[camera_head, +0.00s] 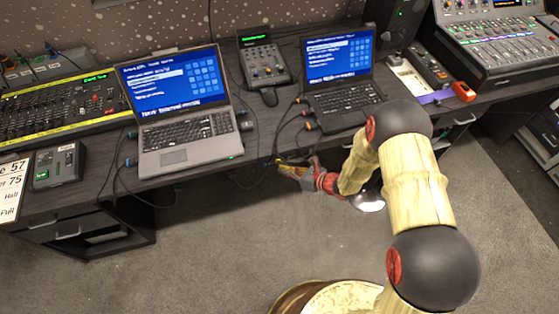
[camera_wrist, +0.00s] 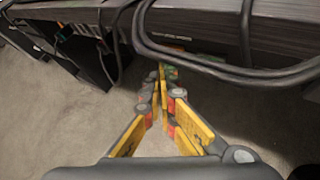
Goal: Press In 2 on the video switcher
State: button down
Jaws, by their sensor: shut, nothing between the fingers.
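My gripper (camera_head: 284,165) is in front of the desk's front edge, between the two laptops in the picture. In the wrist view, its yellow-and-grey fingers (camera_wrist: 162,78) come together at the tips, shut and empty, near black cables on the desk edge. I cannot tell for sure which device is the video switcher, and no In 2 label is readable. A small dark console with knobs and buttons (camera_head: 264,62) stands at the back between the laptops. A small dark box with a green light (camera_head: 57,165) sits at the desk's left front. My gripper is apart from both.
A silver laptop (camera_head: 180,110) and a black laptop (camera_head: 342,85) stand open on the dark desk (camera_head: 215,175). A long fader board (camera_head: 65,110) is at left, a large mixer (camera_head: 495,40) at right. Loose cables (camera_wrist: 230,65) hang over the front edge.

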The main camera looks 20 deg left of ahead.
jog(key=shift+s, duration=0.1)
jog(key=shift+s+d+p, duration=0.2)
jog(key=shift+s+d, duration=0.5)
jog(key=shift+s, duration=0.35)
jog(key=shift+s+d+p, duration=0.15)
jog(key=shift+s+d, duration=0.5)
jog(key=shift+s, duration=0.35)
jog(key=s+n+g, duration=0.4)
jog(key=s, duration=0.5)
jog(key=s+d+r+n+g+h, duration=0.1)
jog(key=s+d+r+n+g, duration=0.1)
jog(key=s+r+n+g, duration=0.4)
jog(key=s+d+r+n+t+h, duration=0.1)
jog(key=d+r+n+t+h, duration=0.2)
jog(key=d+r, duration=0.6)
jog(key=s+d+r+n+t+h, duration=0.2)
jog(key=d+r+n+t+h, duration=0.2)
jog(key=r, duration=1.2)
jog(key=s+d+r+n+t+h, duration=0.1)
jog(key=d+r+n+t+h, duration=0.2)
jog(key=d+r+n, duration=0.4)
jog(key=d+r+t, duration=0.1)
jog(key=d+r, duration=0.4)
jog(key=d, duration=0.2)
jog(key=shift+s+d+r+n+h, duration=0.15)
jog(key=shift+s+r+n+h, duration=0.15)
jog(key=shift+s+r+n, duration=0.1)
